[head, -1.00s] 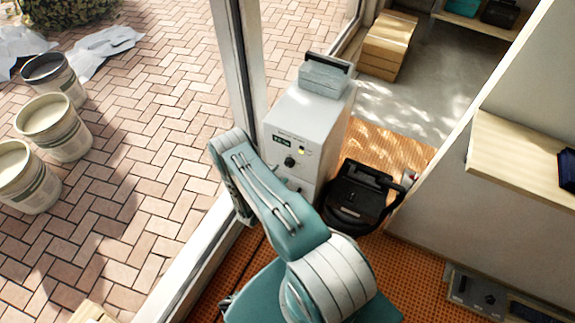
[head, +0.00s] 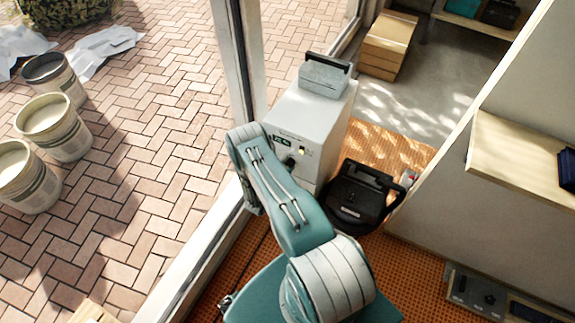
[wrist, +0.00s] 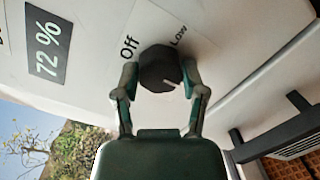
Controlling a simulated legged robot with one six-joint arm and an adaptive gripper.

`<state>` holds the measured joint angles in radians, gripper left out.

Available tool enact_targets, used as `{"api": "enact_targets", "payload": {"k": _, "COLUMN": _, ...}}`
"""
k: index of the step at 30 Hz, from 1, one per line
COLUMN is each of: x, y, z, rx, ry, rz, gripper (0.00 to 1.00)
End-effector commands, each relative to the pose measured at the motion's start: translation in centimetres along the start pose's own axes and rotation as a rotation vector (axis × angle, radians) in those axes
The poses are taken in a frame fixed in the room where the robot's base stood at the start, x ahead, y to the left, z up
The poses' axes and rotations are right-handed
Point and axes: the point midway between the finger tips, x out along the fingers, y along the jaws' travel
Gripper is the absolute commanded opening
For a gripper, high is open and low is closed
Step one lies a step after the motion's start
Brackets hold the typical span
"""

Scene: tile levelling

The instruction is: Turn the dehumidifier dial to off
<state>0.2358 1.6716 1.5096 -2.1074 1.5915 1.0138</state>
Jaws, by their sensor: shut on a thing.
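The dehumidifier (head: 318,125) is a white cabinet beside the window frame in the head view. Its dark round dial (wrist: 160,68) is at the middle of the wrist view, on the pale front panel. The word "Off" is printed at the dial's upper left and "Low" at its upper right. A small pale mark shows near the dial's lower right edge, towards neither word. My gripper (wrist: 160,82) is shut on the dial, one finger on each side. In the head view my arm covers part of the panel and the gripper is not clear.
A display (wrist: 47,45) reading 72 % is left of the dial. A grey box with a handle (head: 323,78) stands on the dehumidifier. A black machine (head: 358,195) stands close on its right. The window post (head: 236,60) is close on its left. Buckets stand on the brick paving.

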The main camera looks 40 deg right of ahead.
Motion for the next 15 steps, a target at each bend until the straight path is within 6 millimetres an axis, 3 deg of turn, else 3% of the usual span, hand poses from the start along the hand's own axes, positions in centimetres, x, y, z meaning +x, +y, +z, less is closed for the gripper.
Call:
{"api": "enact_targets", "payload": {"k": 8, "x": 0.04, "y": -0.08, "z": 0.05, "rx": -0.041, "ry": -0.004, "rz": 0.0, "gripper": 0.07}}
{"api": "enact_targets", "payload": {"k": 15, "x": 0.04, "y": -0.08, "z": 0.06, "rx": -0.181, "ry": -0.012, "rz": 0.011, "gripper": 0.07}}
